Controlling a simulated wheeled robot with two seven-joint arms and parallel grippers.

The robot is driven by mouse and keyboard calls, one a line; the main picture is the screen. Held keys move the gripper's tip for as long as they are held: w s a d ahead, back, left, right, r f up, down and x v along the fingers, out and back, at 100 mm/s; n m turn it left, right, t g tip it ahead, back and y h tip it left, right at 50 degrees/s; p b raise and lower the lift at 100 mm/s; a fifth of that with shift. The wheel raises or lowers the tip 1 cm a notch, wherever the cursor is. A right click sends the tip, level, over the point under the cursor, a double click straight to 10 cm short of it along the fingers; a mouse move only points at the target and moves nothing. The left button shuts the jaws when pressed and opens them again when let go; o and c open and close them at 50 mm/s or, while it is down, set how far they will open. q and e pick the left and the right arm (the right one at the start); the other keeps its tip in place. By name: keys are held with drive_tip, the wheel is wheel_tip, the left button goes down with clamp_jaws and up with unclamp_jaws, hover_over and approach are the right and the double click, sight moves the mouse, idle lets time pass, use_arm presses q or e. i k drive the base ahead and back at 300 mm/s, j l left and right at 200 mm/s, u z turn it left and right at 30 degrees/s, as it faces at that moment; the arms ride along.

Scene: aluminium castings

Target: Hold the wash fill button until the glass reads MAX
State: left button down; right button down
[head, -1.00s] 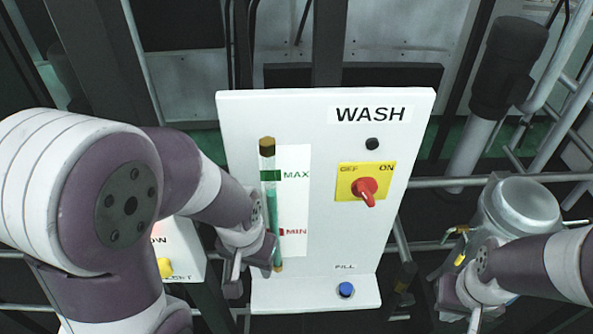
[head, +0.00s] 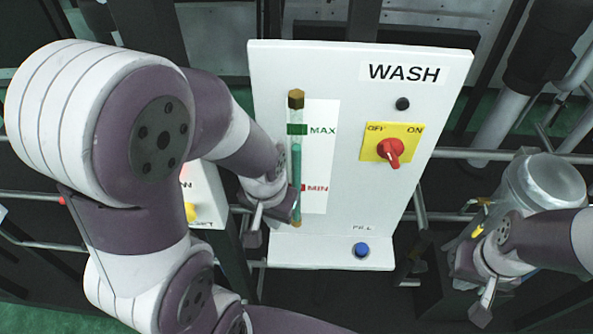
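The white WASH panel (head: 340,190) stands in the middle. Its sight glass (head: 296,165) is an upright tube with a brass cap. Green MAX and red MIN marks sit beside it. Greenish liquid shows below the MAX mark; its exact level is hard to read. The blue FILL button (head: 361,250) is on the panel's bottom ledge, with nothing on it. My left gripper (head: 268,216) is at the panel's left edge beside the tube's lower end, up-left of the button. My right gripper (head: 481,290) is low on the right, apart from the panel. Their finger gaps are unclear.
A red rotary switch (head: 391,151) on a yellow plate and a black round knob or lamp (head: 403,104) are on the panel. A second white box with a yellow button (head: 190,212) is partly behind my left arm. A metal canister (head: 553,182) and pipes stand right.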

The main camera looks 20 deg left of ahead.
sight(361, 248)
drive_tip(key=l+u, duration=1.2)
